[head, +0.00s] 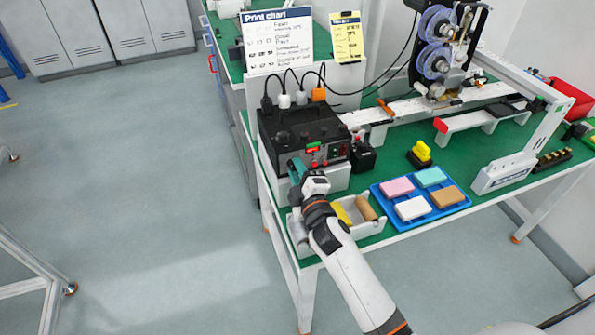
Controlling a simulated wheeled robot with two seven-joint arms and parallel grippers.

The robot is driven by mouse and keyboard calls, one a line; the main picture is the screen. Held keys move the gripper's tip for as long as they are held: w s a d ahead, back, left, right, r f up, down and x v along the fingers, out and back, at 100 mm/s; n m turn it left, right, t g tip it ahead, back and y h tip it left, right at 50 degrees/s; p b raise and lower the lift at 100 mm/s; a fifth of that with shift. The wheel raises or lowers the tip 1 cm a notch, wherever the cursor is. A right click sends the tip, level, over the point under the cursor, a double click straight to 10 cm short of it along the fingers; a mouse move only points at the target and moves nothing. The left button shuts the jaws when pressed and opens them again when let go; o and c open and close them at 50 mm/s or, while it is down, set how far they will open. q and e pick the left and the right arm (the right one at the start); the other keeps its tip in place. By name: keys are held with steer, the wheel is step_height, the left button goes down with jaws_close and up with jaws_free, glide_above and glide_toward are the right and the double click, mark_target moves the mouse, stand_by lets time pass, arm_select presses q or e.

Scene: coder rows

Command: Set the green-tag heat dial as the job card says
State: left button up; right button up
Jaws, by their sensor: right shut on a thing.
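The black control box (297,122) stands on a white base at the left end of the green bench. My left gripper is not in view.
A reel machine (437,60) and white rail stand behind. Cables rise from the box top.

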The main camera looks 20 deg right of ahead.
stand_by(0.4)
steer(key=o, duration=1)
steer(key=s+b, duration=0.1)
steer(key=s, duration=1)
steer(key=shift+s+d+f+b, duration=0.1)
steer(key=shift+d+b, duration=0.1)
steer(key=shift+b, duration=0.2)
steer(key=shift+s, duration=0.45)
